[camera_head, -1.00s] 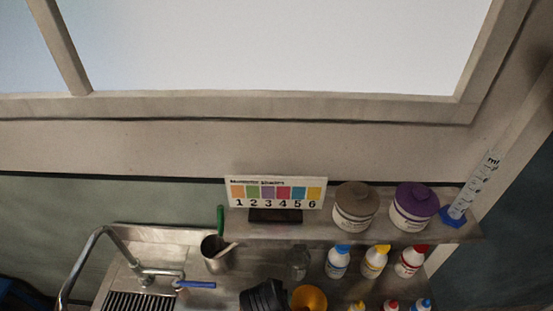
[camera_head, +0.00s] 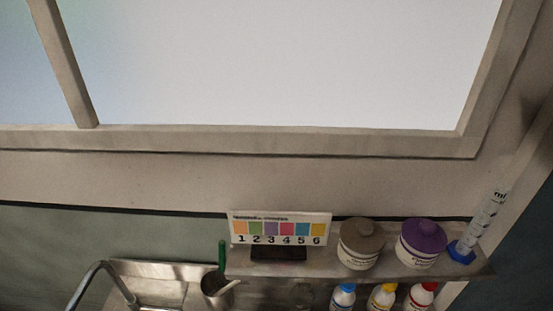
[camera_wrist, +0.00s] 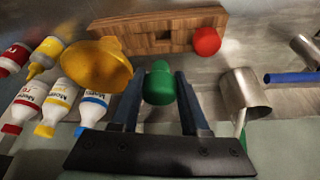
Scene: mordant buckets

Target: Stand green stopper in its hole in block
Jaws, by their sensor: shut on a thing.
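In the wrist view my gripper (camera_wrist: 159,78) is shut on the green stopper (camera_wrist: 159,88), which sits between its two dark fingers. The wooden block (camera_wrist: 150,36) lies beyond the fingertips at the top of the wrist view, with dark holes along its face. The green stopper shows apart from the block. A red stopper (camera_wrist: 206,41) is at the right end of the block. Whether any hole lines up with the green stopper I cannot tell. The head view shows neither my gripper nor the block.
Left of my gripper are a yellow funnel-like bowl (camera_wrist: 95,66) and several bottles (camera_wrist: 60,100). A metal cup (camera_wrist: 243,92) stands close on the right, near a blue tap lever (camera_wrist: 292,77). The head view shows a shelf (camera_head: 330,269) with jars.

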